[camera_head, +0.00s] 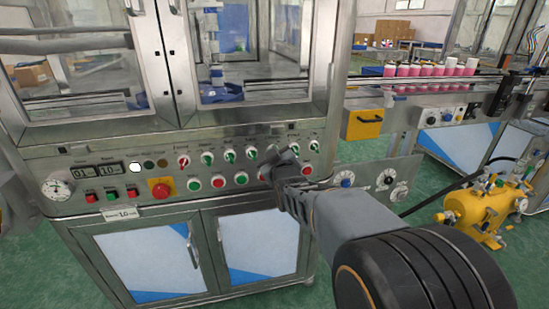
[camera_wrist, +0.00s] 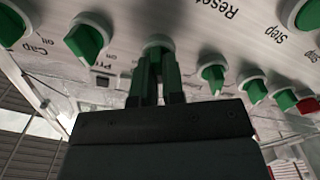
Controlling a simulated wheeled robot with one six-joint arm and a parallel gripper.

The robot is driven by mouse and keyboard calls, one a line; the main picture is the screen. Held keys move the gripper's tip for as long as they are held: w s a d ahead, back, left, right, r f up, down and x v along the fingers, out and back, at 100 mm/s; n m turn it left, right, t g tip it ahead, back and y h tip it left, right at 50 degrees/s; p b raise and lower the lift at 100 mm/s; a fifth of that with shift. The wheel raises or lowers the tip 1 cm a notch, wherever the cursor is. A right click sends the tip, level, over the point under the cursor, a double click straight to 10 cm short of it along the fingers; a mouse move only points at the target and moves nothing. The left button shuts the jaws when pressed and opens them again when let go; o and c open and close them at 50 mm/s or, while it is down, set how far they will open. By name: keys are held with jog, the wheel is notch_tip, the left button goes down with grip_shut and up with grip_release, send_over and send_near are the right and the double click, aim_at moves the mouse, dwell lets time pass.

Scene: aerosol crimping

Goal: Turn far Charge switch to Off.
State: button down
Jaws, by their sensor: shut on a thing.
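My gripper (camera_head: 283,165) reaches to the right part of the control panel (camera_head: 120,192), in the upper row of rotary switches. In the wrist view my gripper (camera_wrist: 157,80) has its two dark fingers closed on a green switch knob (camera_wrist: 158,43) with a pale round collar. The fingers hide most of this knob, and its label cannot be read, so I cannot tell its setting or whether it is the far Charge switch. A green knob (camera_wrist: 86,42) near a "Pr..." label and another (camera_wrist: 212,77) stand beside it. In the head view my gripper hides part of the row.
Green and red push buttons (camera_head: 241,178) run just below the switch row. A red emergency stop (camera_head: 160,190) and a pressure gauge (camera_head: 58,187) are at the left. A glass-doored cabinet rises above. A conveyor with pink cans (camera_head: 448,70) and a yellow pump (camera_head: 475,212) are at the right.

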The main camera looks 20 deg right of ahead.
dwell(0.4)
jog(key=c, duration=1.2)
grip_release()
